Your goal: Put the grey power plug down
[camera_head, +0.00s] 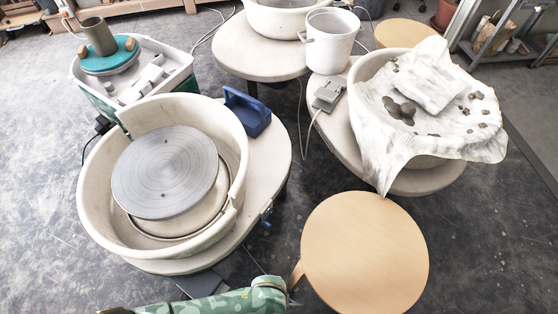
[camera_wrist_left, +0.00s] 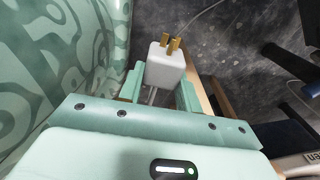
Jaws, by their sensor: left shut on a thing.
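The power plug (camera_wrist_left: 165,66) shows in the left wrist view as a pale grey-white block with brass prongs. My left gripper (camera_wrist_left: 161,92) is shut on it, with a green finger on each side. The prongs point away from the gripper, and a thin cable shows beyond them. Dark grey floor lies behind the plug. The plug and the left gripper's fingers are not visible in the head view, where only part of my green patterned arm shows at the bottom. My right gripper is in neither view.
A round wooden stool (camera_head: 365,252) stands at the front right. The left pottery wheel (camera_head: 165,172) has a blue box (camera_head: 246,111) on its table. A grey box with a cable (camera_head: 328,95) lies by the cloth-covered basin (camera_head: 430,105). Floor (camera_head: 470,260) is clear at right.

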